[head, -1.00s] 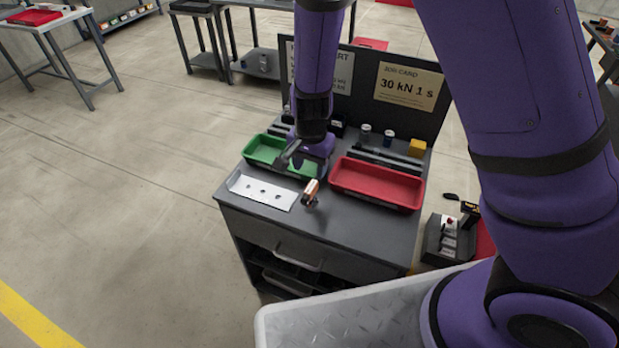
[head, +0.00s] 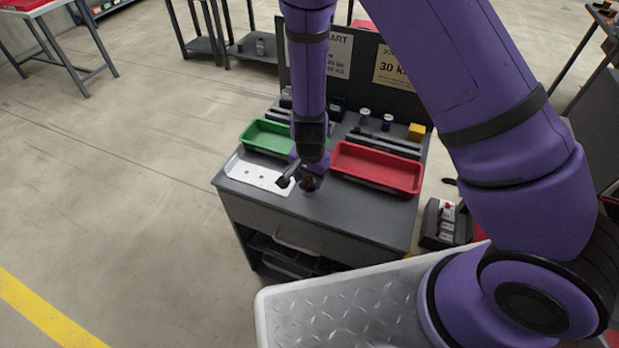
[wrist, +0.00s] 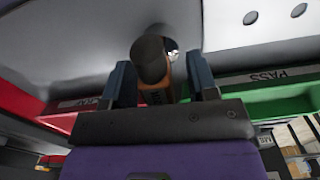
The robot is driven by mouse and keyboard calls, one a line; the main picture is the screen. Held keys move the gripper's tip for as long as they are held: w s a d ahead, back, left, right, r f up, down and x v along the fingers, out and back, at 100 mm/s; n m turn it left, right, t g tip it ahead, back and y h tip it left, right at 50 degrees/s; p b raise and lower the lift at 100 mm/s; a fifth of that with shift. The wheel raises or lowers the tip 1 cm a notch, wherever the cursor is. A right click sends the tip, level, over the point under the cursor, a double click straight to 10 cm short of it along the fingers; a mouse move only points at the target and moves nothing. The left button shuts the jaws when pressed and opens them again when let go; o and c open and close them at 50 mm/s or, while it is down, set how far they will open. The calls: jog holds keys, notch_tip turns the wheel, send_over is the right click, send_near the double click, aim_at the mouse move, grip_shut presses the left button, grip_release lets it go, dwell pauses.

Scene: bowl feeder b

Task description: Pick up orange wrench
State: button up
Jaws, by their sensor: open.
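The orange wrench stands between my two fingers in the wrist view, with a dark round end and an orange body (wrist: 157,96). In the head view only a small dark brownish part of it (head: 309,184) shows, on the grey bench top between the white plate and the red bin. My gripper (wrist: 163,80) is open, with one finger on each side of the wrench; I cannot tell whether either finger touches it. In the head view my gripper (head: 298,182) is low over the bench, and much of the wrench is hidden.
The white plate with holes (head: 257,175) lies just left of my gripper. A green bin (head: 266,149) is behind left, a red bin (head: 377,183) to the right. Bottles, dark rails and a yellow block (head: 416,132) stand at the back before an upright board. The front bench top is clear.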

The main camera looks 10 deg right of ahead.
jog(key=shift+f, duration=0.1)
grip_shut()
dwell(0.4)
